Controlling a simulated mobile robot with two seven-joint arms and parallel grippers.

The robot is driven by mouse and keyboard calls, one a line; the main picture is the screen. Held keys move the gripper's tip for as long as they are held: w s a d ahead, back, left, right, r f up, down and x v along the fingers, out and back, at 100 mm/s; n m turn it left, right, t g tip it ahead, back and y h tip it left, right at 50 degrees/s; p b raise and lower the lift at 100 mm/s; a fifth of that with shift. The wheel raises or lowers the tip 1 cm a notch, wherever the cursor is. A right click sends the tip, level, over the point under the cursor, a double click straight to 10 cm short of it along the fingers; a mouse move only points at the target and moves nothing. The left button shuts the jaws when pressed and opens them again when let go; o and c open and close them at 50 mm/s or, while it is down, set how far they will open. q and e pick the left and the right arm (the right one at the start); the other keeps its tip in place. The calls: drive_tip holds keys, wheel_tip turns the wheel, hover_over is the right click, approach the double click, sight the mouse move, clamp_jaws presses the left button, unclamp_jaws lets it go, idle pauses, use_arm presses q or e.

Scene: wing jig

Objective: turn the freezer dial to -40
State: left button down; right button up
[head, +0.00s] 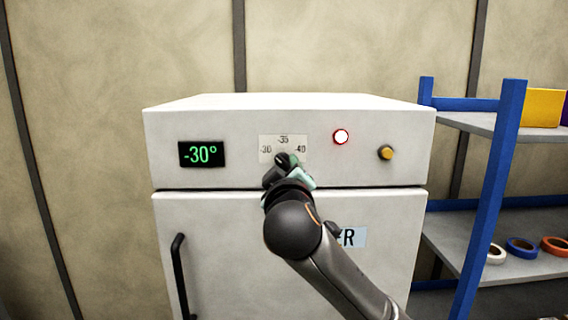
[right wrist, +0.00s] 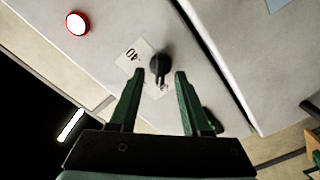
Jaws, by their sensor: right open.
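The white freezer (head: 215,120) stands against the wall. Its green display (head: 201,154) reads -30°. The label plate (head: 283,141) on its front panel carries -30, -35 and -40. The black dial (right wrist: 160,64) shows in the right wrist view, and the -40 mark is to its upper left. In the head view the dial is mostly hidden behind my right gripper (head: 287,170). That gripper (right wrist: 159,74) is open, with its green fingertips on either side of the dial and a gap to each. I cannot tell exactly where the dial points. My left gripper is not in view.
A black door handle (head: 180,275) is at the lower left. A blue-framed shelf (head: 494,190) with rolls of tape stands close on the right.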

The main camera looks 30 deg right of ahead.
sight(283, 162)
drive_tip(key=shift+x, duration=1.1)
clamp_jaws()
